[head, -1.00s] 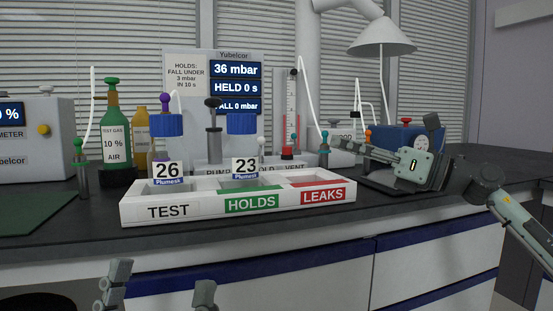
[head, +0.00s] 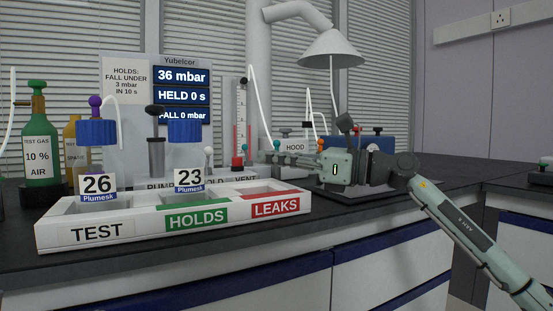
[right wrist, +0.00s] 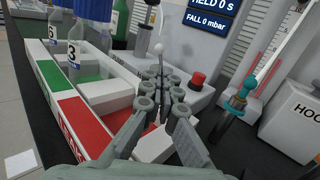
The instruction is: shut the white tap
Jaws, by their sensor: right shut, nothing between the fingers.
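The white tap (head: 209,153) has a small round white knob and stands on the front of the pump unit, behind the tray. In the right wrist view the white knob (right wrist: 158,48) is on a thin stem just beyond my fingertips, and a gap seems to remain. My right gripper (head: 268,157) comes in from the right, its fingers pointing left toward the tap. In the right wrist view the gripper (right wrist: 172,82) has its fingers together and empty. My left gripper is out of view.
The white tray (head: 135,236) with bottle 26 (head: 97,160) and bottle 23 (head: 187,158) stands in front of the pump unit. A red button (right wrist: 198,79) and a teal tap (right wrist: 236,103) are right of my fingers.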

